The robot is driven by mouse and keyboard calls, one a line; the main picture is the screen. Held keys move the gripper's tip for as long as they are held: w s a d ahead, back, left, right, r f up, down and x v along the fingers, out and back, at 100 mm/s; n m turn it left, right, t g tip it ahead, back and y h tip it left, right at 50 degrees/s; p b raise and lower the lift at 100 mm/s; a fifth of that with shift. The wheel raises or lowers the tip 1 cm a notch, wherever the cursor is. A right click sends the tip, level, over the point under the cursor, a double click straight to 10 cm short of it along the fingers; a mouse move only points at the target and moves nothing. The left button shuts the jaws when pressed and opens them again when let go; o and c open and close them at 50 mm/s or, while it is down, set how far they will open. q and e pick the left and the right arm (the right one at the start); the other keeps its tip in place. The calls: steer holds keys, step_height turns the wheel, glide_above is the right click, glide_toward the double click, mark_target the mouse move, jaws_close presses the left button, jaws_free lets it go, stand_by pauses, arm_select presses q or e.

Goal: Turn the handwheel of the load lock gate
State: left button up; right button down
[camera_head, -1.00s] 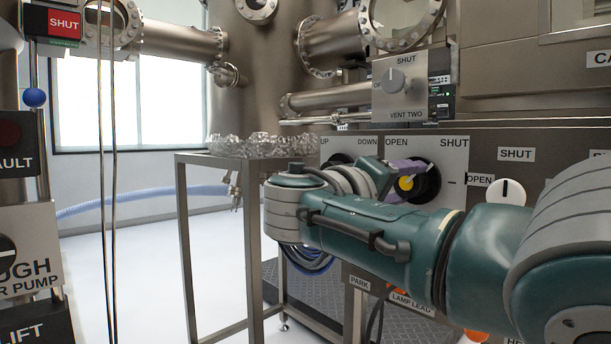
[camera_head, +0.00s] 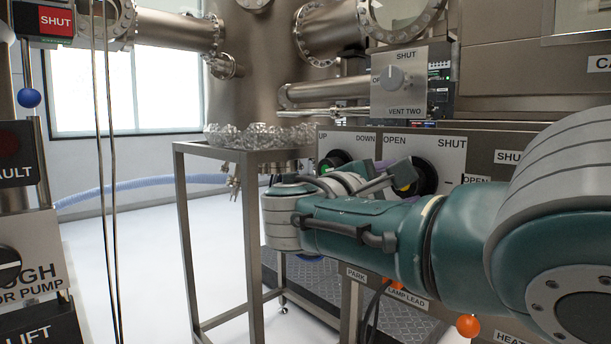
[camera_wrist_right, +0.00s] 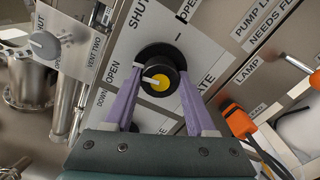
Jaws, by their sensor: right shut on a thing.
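The handwheel (camera_wrist_right: 158,84) is a round black knob with a yellow centre and a white pointer mark. It sits on a pale plate (camera_wrist_right: 205,62) lettered OPEN and SHUT, with part of the word GATE showing. My right gripper (camera_wrist_right: 160,73) has its two purple fingers on either side of the knob and is shut on it. In the head view the black handwheel (camera_head: 427,178) is partly hidden behind my right wrist and gripper (camera_head: 405,172). My left gripper is not in view.
A VENT TWO box (camera_head: 398,85) with a grey knob is above the plate. An UP/DOWN knob (camera_head: 335,160) is to the left. A metal stand (camera_head: 182,215) topped with crumpled foil is nearby. In the wrist view an orange-bodied connector (camera_wrist_right: 238,121) is right of the fingers.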

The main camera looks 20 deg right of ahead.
steer(key=shift+r+n+p, duration=0.1)
steer(key=shift+n+p, duration=0.5)
steer(key=shift+n, duration=6.6)
steer(key=shift+c, duration=1.1)
jaws_free()
